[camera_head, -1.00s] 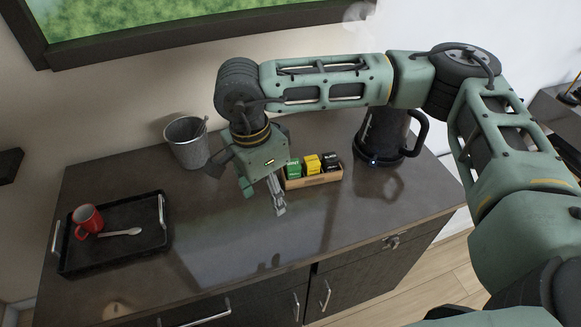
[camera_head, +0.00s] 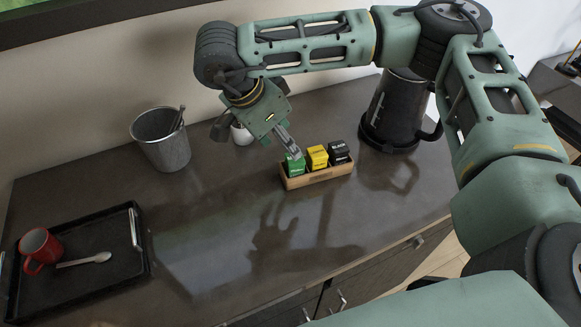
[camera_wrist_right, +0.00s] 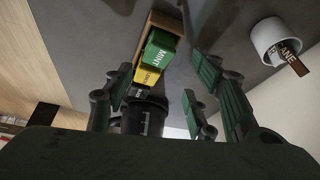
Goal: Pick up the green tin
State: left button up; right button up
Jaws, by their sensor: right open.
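The green tin (camera_head: 295,165) sits at the left end of a small wooden holder (camera_head: 318,179) on the vanity, beside a yellow tin (camera_head: 317,157) and a black one (camera_head: 339,152). In the right wrist view the green tin (camera_wrist_right: 159,54) reads MINT and lies ahead between the spread fingers. My right gripper (camera_head: 258,142) is open and empty, above and left of the holder. One finger overlaps the green tin's top edge in the head view; I cannot tell whether it touches. My left gripper is not in view.
A dark kettle (camera_head: 395,112) stands right of the holder. A white cup (camera_head: 241,134) with packets (camera_wrist_right: 291,57) is behind the gripper. A metal bucket (camera_head: 163,142) and a black tray (camera_head: 100,277) with a red mug (camera_head: 40,249) and spoon are left. The counter in front is clear.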

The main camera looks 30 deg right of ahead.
aim_at(293, 160)
jog(key=p+x, duration=0.1)
jog(key=x, duration=0.1)
jog(key=p+x, duration=0.1)
jog(key=x, duration=0.1)
jog(key=p+x, duration=0.1)
jog(key=x, duration=0.1)
jog(key=shift+s+f, duration=0.15)
jog(key=shift+s, duration=0.2)
jog(key=shift+d+f, duration=0.15)
jog(key=shift+f, duration=0.35)
jog(key=c, duration=1.2)
